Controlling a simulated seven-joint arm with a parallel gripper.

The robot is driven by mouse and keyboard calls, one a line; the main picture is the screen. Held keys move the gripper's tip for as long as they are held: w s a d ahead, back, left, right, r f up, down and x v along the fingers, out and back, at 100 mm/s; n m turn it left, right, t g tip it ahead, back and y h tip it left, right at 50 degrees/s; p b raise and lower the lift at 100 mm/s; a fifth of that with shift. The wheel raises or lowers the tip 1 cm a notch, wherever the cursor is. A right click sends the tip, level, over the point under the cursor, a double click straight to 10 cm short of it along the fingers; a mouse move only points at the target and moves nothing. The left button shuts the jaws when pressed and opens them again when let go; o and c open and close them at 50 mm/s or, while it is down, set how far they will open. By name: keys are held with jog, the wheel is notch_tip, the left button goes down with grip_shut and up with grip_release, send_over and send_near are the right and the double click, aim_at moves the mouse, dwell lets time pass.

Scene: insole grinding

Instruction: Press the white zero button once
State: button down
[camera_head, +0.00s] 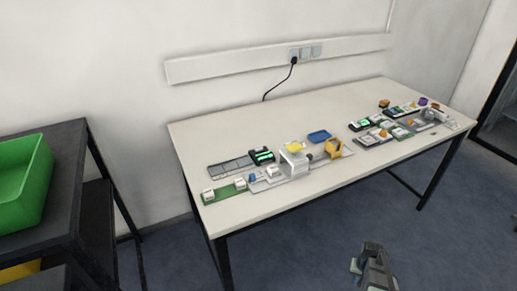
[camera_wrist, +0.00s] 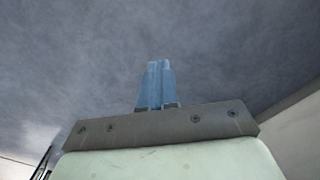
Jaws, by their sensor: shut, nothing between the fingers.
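I cannot make out the white zero button for certain at this size. A black device with a lit green display (camera_head: 262,157) stands on the left half of the table, beside a grey slatted strip. More devices with green displays (camera_head: 360,125) stand on the right half. My gripper (camera_head: 370,250) is off the front edge of the table, in front of it and apart from everything on it. In the wrist view its blue fingers (camera_wrist: 158,68) are together and empty, with only floor and wall behind them.
The white table (camera_head: 225,135) carries a grey-and-white machine (camera_head: 293,160), a yellow bowl (camera_head: 295,146), a blue tray (camera_head: 319,136) and an orange block (camera_head: 334,148). The table's back part is clear. A green bin (camera_head: 22,185) stands on a dark rack at left.

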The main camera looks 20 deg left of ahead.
jog(key=w+d+r+t, duration=0.25)
jog(key=w+r, duration=0.55)
jog(key=w, duration=0.6)
jog(key=w+r+t, duration=0.2)
jog(key=w+r, duration=0.6)
jog(key=r, duration=0.2)
jog(key=w+r+t, duration=0.2)
jog(key=w+r, duration=0.6)
jog(key=r, duration=0.2)
jog(key=w+r+t+h, duration=0.1)
jog(key=w+r+t, duration=0.1)
jog(key=w+r, duration=0.6)
notch_tip(320, 180, up, 2)
jog(key=shift+d+n, duration=0.15)
jog(key=shift+n, duration=0.15)
jog(key=w+a+r, duration=0.2)
jog(key=a+r, duration=0.2)
jog(key=a, duration=0.5)
notch_tip(320, 180, up, 5)
jog(key=n+h, duration=0.2)
jog(key=h, duration=0.2)
send_over(256, 148)
jog(key=shift+d+g, duration=0.1)
jog(key=shift+g, duration=0.25)
jog(key=shift+f, duration=0.2)
jog(key=shift+f, duration=4.25)
